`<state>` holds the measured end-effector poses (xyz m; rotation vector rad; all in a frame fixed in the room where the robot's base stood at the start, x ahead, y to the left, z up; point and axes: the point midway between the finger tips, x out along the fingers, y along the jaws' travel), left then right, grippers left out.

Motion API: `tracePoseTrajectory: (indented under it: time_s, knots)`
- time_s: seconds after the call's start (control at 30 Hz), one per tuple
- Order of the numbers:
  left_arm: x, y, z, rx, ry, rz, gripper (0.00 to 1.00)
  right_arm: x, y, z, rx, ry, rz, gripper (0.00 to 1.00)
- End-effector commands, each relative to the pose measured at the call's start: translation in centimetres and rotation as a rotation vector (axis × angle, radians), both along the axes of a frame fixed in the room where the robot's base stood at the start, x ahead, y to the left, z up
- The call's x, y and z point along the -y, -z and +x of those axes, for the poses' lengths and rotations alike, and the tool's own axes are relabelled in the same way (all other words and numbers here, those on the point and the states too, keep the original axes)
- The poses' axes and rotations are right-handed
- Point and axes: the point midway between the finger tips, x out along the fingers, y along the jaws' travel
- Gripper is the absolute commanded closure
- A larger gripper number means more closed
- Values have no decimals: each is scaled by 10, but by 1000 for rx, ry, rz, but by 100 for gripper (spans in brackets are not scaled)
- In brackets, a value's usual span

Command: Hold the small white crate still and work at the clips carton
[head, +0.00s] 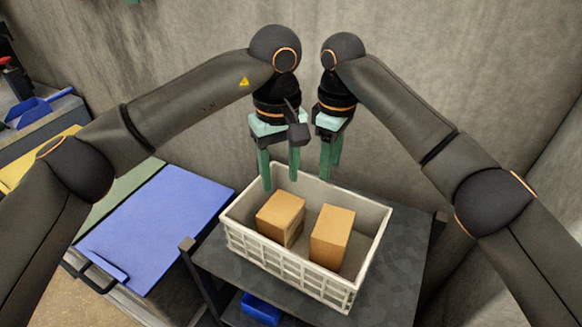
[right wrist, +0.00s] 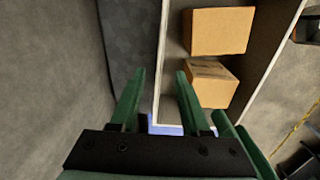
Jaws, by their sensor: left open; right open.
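The small white crate (head: 290,276) stands on a dark grey table and holds two plain brown cartons. The left carton (head: 278,213) and the right carton (head: 332,236) are apart; I cannot tell which is the clips carton. My left gripper (head: 280,178) is open and empty above the crate's back left corner. My right gripper (head: 330,172) is open, just right of it, above the back rim. In the right wrist view, the crate's rim (right wrist: 160,75) appears between my right fingers (right wrist: 158,82); contact cannot be told. The cartons (right wrist: 218,31) lie beyond the right finger.
The dark grey table (head: 405,270) has bare room right of the crate. A blue panel (head: 160,220) lies on a unit at the left. A blue bin (head: 262,308) sits below the table. A concrete wall (head: 190,50) stands close behind.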

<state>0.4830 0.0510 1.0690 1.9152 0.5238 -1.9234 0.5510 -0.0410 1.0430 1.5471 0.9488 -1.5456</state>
Motion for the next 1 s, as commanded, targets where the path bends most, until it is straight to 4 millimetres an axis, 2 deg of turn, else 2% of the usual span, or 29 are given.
tracePoseTrajectory:
  time_s: [0.17, 0.6, 0.8, 1.0]
  knots:
    - [-1, -1, 1, 6, 1, 8, 50, 1, 21, -1, -3, 0, -2, 54]
    - [0, 0, 1, 4, 0, 3, 50, 1, 102, -1, -3, 1, -2, 54]
    - [0, 0, 1, 4, 0, 3, 50, 1, 120, 0, -2, 0, -1, 54]
    - [0, 0, 1, 3, 0, 3, 50, 0, 124, 0, 0, -1, 0, 54]
